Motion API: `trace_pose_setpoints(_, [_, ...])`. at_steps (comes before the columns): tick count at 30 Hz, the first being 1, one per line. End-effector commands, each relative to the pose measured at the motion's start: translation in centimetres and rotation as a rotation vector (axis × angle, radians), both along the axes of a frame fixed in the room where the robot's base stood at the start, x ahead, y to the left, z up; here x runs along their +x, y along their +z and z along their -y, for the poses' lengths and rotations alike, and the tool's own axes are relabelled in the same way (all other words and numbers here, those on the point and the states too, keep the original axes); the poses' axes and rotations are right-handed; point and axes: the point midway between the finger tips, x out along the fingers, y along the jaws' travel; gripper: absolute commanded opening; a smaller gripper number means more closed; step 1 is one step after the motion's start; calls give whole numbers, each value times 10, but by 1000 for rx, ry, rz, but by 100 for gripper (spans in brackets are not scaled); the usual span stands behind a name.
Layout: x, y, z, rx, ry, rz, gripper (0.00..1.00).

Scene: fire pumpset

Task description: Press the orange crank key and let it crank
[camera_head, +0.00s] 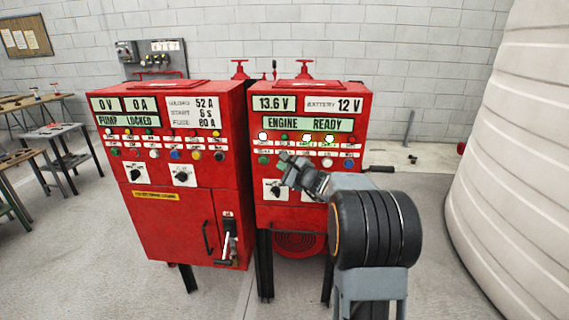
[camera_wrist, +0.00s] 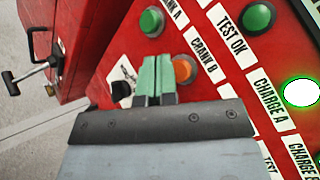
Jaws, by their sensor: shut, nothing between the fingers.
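The red engine panel (camera_head: 313,108) on the right reads "ENGINE READY" and 13.6 V. In the wrist view the orange crank key (camera_wrist: 184,71) sits by the "CRANK B" label (camera_wrist: 207,62), its left part hidden behind my fingers. My gripper (camera_wrist: 157,60) is shut and empty, with green fingertips just left of the orange key in the picture. I cannot tell whether they touch the panel. In the head view my gripper (camera_head: 285,157) is at the lower row of keys and hides the orange one.
A green key (camera_wrist: 151,21) by "CRANK A" lies above my fingertips in the wrist view. A lit green "CHARGE A" lamp (camera_wrist: 301,92) is at the right. The red pump panel (camera_head: 172,172) stands left, and a large pale tank (camera_head: 517,150) stands right.

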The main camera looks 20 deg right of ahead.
Motion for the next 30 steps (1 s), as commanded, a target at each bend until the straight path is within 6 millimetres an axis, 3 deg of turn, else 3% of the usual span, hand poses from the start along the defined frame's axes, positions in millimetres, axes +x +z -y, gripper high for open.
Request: trace_pose_setpoints(30, [9, 0, 5, 1, 0, 0, 0])
